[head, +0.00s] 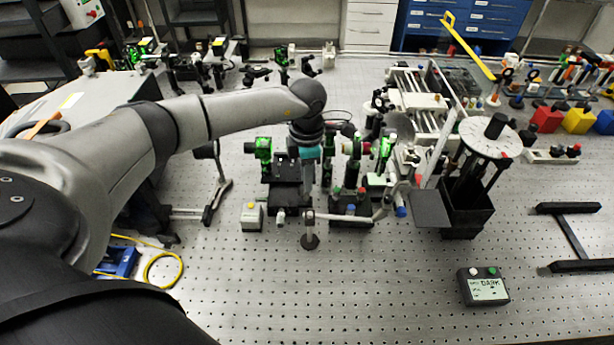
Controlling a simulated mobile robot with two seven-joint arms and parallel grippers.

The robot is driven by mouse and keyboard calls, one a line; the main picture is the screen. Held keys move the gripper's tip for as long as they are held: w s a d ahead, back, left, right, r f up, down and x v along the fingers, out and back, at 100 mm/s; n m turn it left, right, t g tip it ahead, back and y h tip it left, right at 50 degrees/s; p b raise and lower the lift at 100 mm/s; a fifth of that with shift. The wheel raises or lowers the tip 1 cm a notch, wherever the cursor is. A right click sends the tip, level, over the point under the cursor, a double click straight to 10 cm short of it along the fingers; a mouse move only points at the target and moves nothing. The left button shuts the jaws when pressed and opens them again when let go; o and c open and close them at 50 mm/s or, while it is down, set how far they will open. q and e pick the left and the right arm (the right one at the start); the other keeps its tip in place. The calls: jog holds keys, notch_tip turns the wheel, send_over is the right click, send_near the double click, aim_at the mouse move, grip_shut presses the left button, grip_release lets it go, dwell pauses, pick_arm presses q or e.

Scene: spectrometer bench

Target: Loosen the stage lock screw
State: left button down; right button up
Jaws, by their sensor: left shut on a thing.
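My left gripper (308,186) points down below the teal band of my wrist, at the middle of the bench. It is shut on a small part among the stages, seemingly the stage lock screw. The fingers hide most of that part, so I cannot make out its shape or how far it is turned. A black stage (286,196) with a green-framed mount (263,150) at its back stands just left of the gripper. A second black stage (350,221) with green mounts and a blue knob stands just right of it. My right gripper is not in view.
A small beige box (252,217) with a yellow button stands left of the stages. A round white platform (490,137) on black posts stands at the right. A display box (483,286) reads "DARK". The perforated table's front middle is clear.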

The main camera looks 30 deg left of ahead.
pick_arm(q)
jog(key=n, duration=0.3)
jog(key=shift+r+n, duration=0.1)
jog(key=shift+n, duration=0.3)
jog(key=n+p, duration=0.1)
jog(key=n, duration=0.2)
jog(key=shift+n, duration=0.3)
jog(key=n+p, duration=0.1)
jog(key=n, duration=0.2)
jog(key=shift+n, duration=0.3)
jog(key=shift+w+n+p, duration=0.1)
jog(key=shift+n+p, duration=0.35)
jog(key=shift+n, duration=1.15)
jog(key=c, duration=0.8)
grip_release()
notch_tip(320, 180, up, 15)
jog(key=shift+r+b, duration=0.1)
jog(key=shift+b, duration=0.5)
